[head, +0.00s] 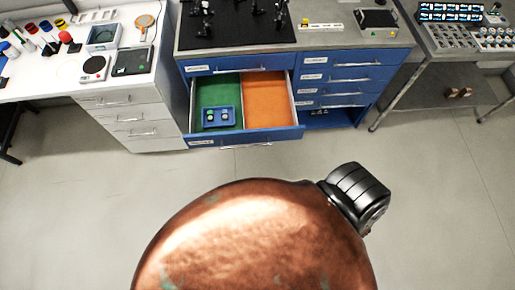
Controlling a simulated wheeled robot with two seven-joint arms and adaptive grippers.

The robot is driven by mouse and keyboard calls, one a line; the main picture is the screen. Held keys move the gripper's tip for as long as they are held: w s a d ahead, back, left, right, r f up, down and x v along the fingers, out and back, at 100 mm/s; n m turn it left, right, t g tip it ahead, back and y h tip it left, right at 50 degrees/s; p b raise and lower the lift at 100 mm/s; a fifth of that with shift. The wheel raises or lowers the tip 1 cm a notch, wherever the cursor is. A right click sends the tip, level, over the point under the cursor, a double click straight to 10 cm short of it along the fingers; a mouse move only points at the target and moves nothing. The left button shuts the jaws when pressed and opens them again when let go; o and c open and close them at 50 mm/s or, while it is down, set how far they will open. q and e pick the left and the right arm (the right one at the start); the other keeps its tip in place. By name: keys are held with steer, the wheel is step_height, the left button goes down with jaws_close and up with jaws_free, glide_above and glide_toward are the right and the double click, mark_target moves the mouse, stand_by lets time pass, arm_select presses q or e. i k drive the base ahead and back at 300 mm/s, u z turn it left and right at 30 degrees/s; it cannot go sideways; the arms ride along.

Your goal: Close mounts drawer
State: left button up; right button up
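The open drawer (247,138) in the blue cabinet (375,82) is pulled well out toward me. It has a blue front with a silver handle and a white label at its left; the label is too small to read, so I cannot confirm it says mounts. Inside are a green section (228,85) on the left and an orange section (266,100) on the right. A small blue holder (209,124) with two round pieces lies in the green section. Neither of my grippers shows in the head view.
The shallow drawer above (225,68) and the right-hand drawers (350,74) look shut. A black breadboard (235,32) with posts lies on top. A white bench (140,84) stands left, a metal table (450,51) right. The grey floor (90,185) before the drawer is clear.

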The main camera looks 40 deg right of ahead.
mark_target(265, 111)
steer(key=u, duration=0.5)
steer(key=i, duration=0.5)
steer(key=z, duration=2.65)
steer(key=k, duration=1.3)
steer(key=z, duration=0.9)
steer(key=i, duration=0.6)
steer(key=u, duration=0.35)
